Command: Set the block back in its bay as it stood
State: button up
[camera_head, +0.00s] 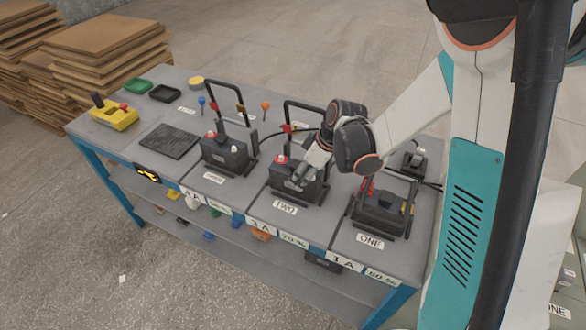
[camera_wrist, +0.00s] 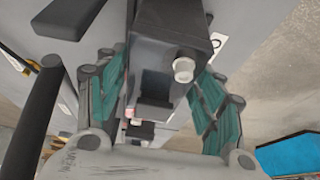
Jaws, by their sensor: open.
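A dark block (camera_head: 284,179) with a red terminal stands upright in the bay marked TWO (camera_head: 285,208). My gripper (camera_head: 304,179) is over its right part in the head view. In the wrist view my gripper (camera_wrist: 158,88) is open, with teal fingers on either side of a dark block (camera_wrist: 165,50) bearing a pale terminal (camera_wrist: 183,69). I cannot tell whether the fingers touch it. Another dark block (camera_head: 224,157) stands in the bay to the left, and one (camera_head: 380,213) in the bay marked ONE (camera_head: 370,241). My gripper and wrist hide part of the middle block.
Black hoops stand raised at the left bay (camera_head: 207,101) and middle bay (camera_head: 286,112); a bar lies low at bay ONE. A ribbed black mat (camera_head: 170,141) lies empty on the bench (camera_head: 122,143). A yellow tool (camera_head: 115,116) and small trays (camera_head: 165,93) are at the left.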

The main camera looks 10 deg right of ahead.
jog(key=s+d, duration=0.1)
jog(key=d, duration=0.1)
jog(key=s+d, duration=0.2)
jog(key=d, duration=0.1)
jog(key=s+d+p, duration=0.1)
jog(key=s+d, duration=0.1)
jog(key=shift+d, duration=0.25)
jog(key=s+r+m+t+h, duration=0.1)
jog(key=s+r+m+t, duration=0.1)
jog(key=s+r+m, duration=0.3)
jog(key=s+d+r+m+t+h, duration=0.1)
jog(key=s+r+m+t+h, duration=0.1)
jog(key=s+r+m, duration=0.4)
jog(key=s+r, duration=0.5)
jog(key=r, duration=0.5)
jog(key=shift+d+r+t+h, duration=0.15)
jog(key=shift+r+t+h, duration=0.15)
jog(key=shift+r+t, duration=0.1)
jog(key=o, duration=0.9)
jog(key=shift+r, duration=0.1)
jog(key=shift+r+p, duration=2.9)
jog(key=shift+p, duration=0.35)
